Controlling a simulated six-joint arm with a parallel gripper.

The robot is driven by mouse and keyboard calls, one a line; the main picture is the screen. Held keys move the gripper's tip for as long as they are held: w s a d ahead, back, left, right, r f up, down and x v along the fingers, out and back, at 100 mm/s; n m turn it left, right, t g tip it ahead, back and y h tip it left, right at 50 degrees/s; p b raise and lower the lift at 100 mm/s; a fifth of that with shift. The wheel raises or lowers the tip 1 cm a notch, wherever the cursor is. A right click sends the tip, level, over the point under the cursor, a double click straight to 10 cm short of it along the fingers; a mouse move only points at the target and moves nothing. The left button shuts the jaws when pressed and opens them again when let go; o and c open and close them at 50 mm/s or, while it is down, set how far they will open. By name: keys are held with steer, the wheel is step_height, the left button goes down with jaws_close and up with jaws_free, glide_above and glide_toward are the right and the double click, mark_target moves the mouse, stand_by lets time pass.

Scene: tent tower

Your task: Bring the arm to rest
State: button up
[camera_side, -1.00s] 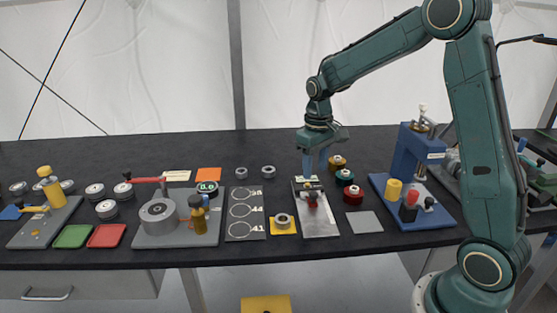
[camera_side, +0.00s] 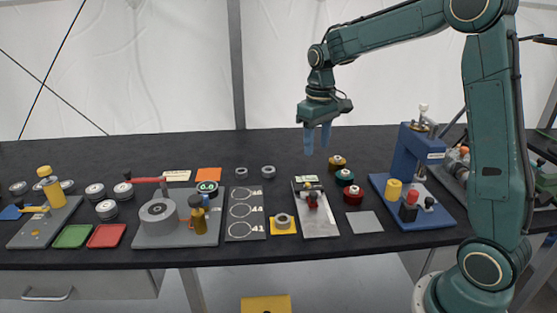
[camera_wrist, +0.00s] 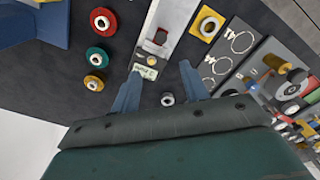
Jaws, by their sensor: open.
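My gripper (camera_side: 317,139) hangs from the arm with its two blue fingers pointing down. It is open and empty, above the back part of the black table. Below it, slightly nearer the front, is a light metal plate (camera_side: 318,226) with a red and dark fixture (camera_side: 312,199) on it. In the wrist view my gripper (camera_wrist: 158,77) has its fingers apart, with the labelled end of the plate (camera_wrist: 147,72) and a small grey ring (camera_wrist: 167,99) showing between and beyond them. Nothing is held.
Brown, green and red spools (camera_side: 354,195) stand right of the plate. A blue press (camera_side: 413,165) stands farther right. A board with printed circles (camera_side: 244,228) and a grey fixture with a drum (camera_side: 158,217) lie to the left. The air around my gripper is clear.

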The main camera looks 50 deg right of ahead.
steer(key=s+a+r+t, duration=0.3)
steer(key=s+a+r, duration=0.4)
steer(key=s, duration=0.4)
steer(key=s+a+f+n+t, duration=0.1)
steer(key=s+a, duration=0.3)
steer(key=s, duration=0.8)
steer(key=shift+f+t, duration=0.15)
steer(key=shift+t, duration=0.65)
steer(key=shift+a, duration=0.1)
